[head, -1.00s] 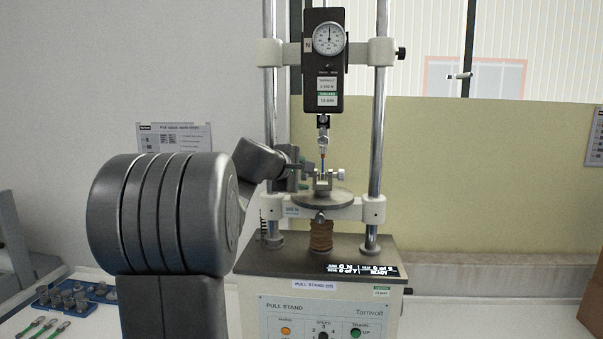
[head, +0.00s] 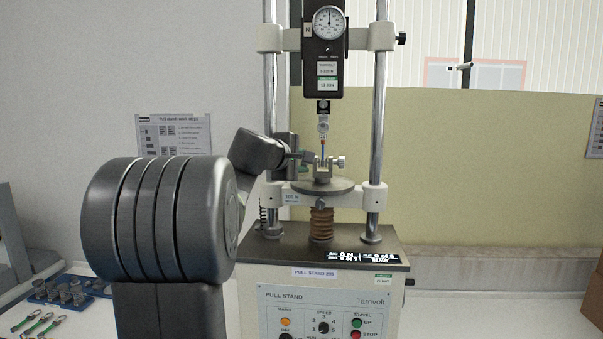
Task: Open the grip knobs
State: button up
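The pull stand's lower grip (head: 322,171) is a small metal clamp on the round plate (head: 318,187). Its right grip knob (head: 341,162) sticks out to the right in plain view. The left grip knob is mostly hidden by my gripper. A thin specimen (head: 322,150), blue and orange, runs from the upper hook (head: 323,127) down into the lower grip. My gripper (head: 304,157) comes in from the left, with its fingertips at the grip's left side, at the left knob. Whether it touches or holds the knob is too small to tell.
The force gauge (head: 328,50) hangs above, between two chrome columns (head: 377,120). The stand's front panel (head: 325,310) has lamps, a dial and up and stop buttons. A blue tray (head: 62,282) with grey parts lies at left, near green-tipped tools (head: 38,322). Right of the grip is clear.

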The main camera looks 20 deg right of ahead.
jog(key=shift+f+m+t+h+b, duration=0.5)
jog(key=shift+t+h+b, duration=0.55)
jog(key=shift+b, duration=5.55)
jog(key=shift+r+h+b, duration=0.1)
jog(key=shift+h+b, duration=0.15)
jog(key=shift+b, duration=0.45)
jog(key=shift+r, duration=0.1)
jog(key=o, duration=1)
jog(key=b+v, duration=0.2)
jog(key=v, duration=1.2)
jog(key=shift+d, duration=0.1)
